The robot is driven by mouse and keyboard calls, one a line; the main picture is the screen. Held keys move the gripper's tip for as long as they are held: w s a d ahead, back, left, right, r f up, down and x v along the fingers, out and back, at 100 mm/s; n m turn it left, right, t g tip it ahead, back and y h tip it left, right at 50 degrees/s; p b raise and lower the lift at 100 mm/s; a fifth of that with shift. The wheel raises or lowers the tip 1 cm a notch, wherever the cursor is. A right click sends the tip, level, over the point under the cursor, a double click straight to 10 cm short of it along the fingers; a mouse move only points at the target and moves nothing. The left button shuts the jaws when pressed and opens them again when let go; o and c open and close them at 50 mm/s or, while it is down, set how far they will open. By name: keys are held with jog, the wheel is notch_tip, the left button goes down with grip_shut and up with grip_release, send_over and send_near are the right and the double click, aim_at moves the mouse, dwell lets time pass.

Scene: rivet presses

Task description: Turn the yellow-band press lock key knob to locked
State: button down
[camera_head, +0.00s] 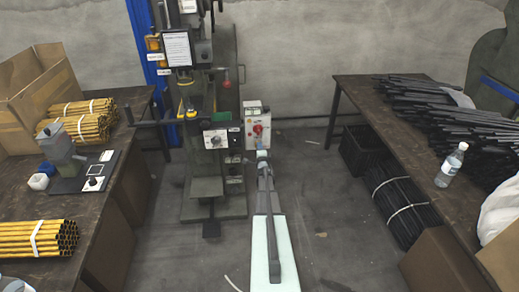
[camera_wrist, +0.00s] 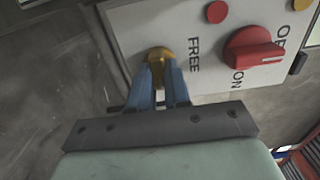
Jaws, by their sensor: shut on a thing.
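The press (camera_head: 205,185) stands in the middle of the head view, with yellow parts partway up its column. A pale control box (camera_head: 252,113) is at its right side and fills the upper part of the wrist view (camera_wrist: 205,22). The yellow key knob (camera_wrist: 160,54) sits near the box's left edge, beside the word FREE. My gripper (camera_wrist: 164,72) has its two blue fingers shut on this knob, one on each side. The fingers hide part of the knob, so its exact angle is hard to tell. In the head view my gripper (camera_head: 262,155) is just below the box.
A red switch knob (camera_wrist: 253,52) marked ON and OFF is right of the yellow knob, with a small red button (camera_wrist: 216,12) above. A left table (camera_head: 90,205) holds yellow tubes; a right table (camera_head: 425,150) holds black rods and a bottle (camera_head: 451,165). Floor between is mostly clear.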

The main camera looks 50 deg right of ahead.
dwell(0.3)
jog(key=c, duration=1.1)
grip_release()
jog(key=shift+a, duration=0.1)
jog(key=v, duration=1.3)
jog(key=shift+s+a, duration=0.2)
jog(key=shift+s, duration=0.1)
